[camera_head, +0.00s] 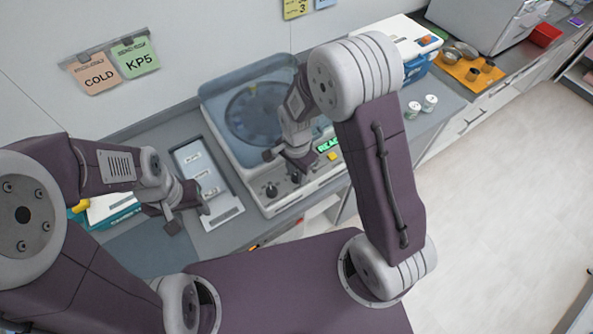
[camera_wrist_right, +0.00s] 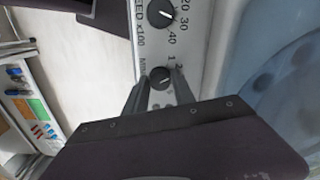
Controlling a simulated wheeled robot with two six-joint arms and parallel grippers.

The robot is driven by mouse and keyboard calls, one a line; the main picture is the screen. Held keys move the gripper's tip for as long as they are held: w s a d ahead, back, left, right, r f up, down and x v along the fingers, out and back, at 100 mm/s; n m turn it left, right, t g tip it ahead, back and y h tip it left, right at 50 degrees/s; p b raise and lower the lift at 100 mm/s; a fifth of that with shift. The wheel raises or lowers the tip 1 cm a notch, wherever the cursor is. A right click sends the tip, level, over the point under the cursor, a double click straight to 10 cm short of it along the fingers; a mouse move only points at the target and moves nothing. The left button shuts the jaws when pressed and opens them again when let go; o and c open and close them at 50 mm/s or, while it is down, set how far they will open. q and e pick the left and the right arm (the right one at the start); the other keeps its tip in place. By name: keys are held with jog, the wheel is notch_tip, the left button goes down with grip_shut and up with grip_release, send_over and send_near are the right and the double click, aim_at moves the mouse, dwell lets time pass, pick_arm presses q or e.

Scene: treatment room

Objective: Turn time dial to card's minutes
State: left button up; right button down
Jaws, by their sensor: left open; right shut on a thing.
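The centrifuge (camera_head: 232,152) stands on the counter with a see-through lid and a front panel. Its time dial (camera_wrist_right: 160,73), a black knob marked MIN, sits between the fingertips of my right gripper (camera_wrist_right: 160,86), which is shut on it. In the head view my right gripper (camera_head: 297,175) is at the panel and hides that dial. The speed dial (camera_wrist_right: 161,13), marked SPEED x100, is beside it. Wall cards read COLD (camera_head: 96,77) and KP5 (camera_head: 138,62); a yellow card (camera_head: 295,8) at the top edge shows a 3, partly cut off. My left gripper (camera_head: 187,217) is open and empty.
A grey tray (camera_head: 222,217) with labelled slots lies left of the centrifuge, near my left gripper. A green display (camera_head: 328,145) is right of my right gripper. White jars (camera_head: 430,102) and an orange mat (camera_head: 466,72) are farther right.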

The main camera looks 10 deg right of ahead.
aim_at(297, 175)
jog(key=m, duration=0.5)
jog(key=shift+p, duration=0.4)
jog(key=shift+m, duration=0.3)
jog(key=c, duration=1.1)
grip_release()
jog(key=shift+o, duration=0.2)
notch_tip(297, 175, up, 9)
jog(key=shift+b, duration=0.4)
